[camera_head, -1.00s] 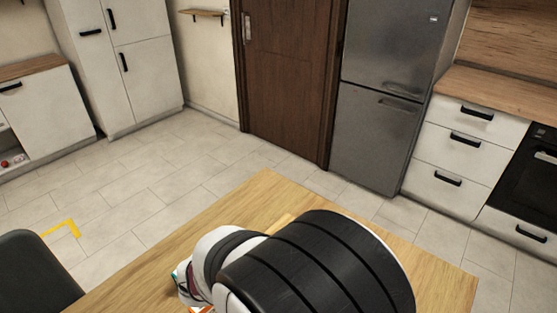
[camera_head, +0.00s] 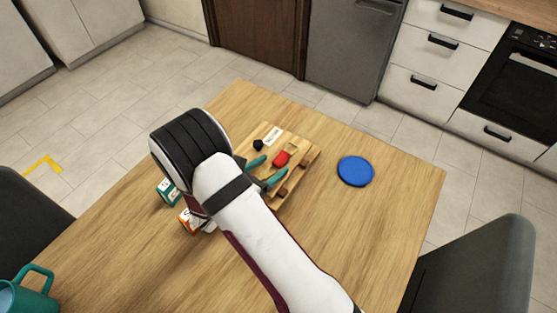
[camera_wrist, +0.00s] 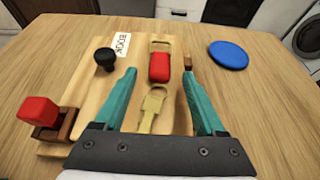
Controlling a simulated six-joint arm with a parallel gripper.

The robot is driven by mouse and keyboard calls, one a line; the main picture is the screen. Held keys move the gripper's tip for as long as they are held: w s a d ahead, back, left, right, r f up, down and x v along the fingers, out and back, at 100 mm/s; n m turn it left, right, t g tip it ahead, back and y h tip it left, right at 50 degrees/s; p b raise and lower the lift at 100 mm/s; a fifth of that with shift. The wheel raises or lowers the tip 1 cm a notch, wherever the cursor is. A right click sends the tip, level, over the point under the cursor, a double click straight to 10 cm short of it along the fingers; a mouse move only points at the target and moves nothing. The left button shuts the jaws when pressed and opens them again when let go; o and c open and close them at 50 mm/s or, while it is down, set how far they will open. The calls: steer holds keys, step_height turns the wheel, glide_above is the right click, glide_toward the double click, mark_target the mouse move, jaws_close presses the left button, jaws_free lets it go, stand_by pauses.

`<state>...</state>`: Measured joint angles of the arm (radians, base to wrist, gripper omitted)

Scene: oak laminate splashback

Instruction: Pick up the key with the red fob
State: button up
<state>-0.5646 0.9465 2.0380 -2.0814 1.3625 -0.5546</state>
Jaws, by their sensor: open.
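The key with the red fob (camera_wrist: 159,67) lies on a pale wooden board (camera_wrist: 95,88) in the wrist view. Its brass key part (camera_wrist: 152,108) points toward the gripper base, and a brass piece shows past the fob. The fob is also visible in the head view (camera_head: 281,159). My gripper (camera_wrist: 158,74) is open, with teal fingers on either side of the key and nothing held. In the head view, my gripper (camera_head: 265,170) is over the board, beside the fob. I cannot tell its exact height.
A black knob (camera_wrist: 105,58) stands by a white label (camera_wrist: 122,44) on the board. A red block (camera_wrist: 38,111) is at the wrist view's left. A blue disc (camera_head: 355,171), small boxes (camera_head: 187,221) and a teal mug (camera_head: 28,295) are on the table.

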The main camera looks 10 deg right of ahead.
steer(key=shift+x, duration=0.8)
jaws_close()
steer(key=shift+r, duration=0.1)
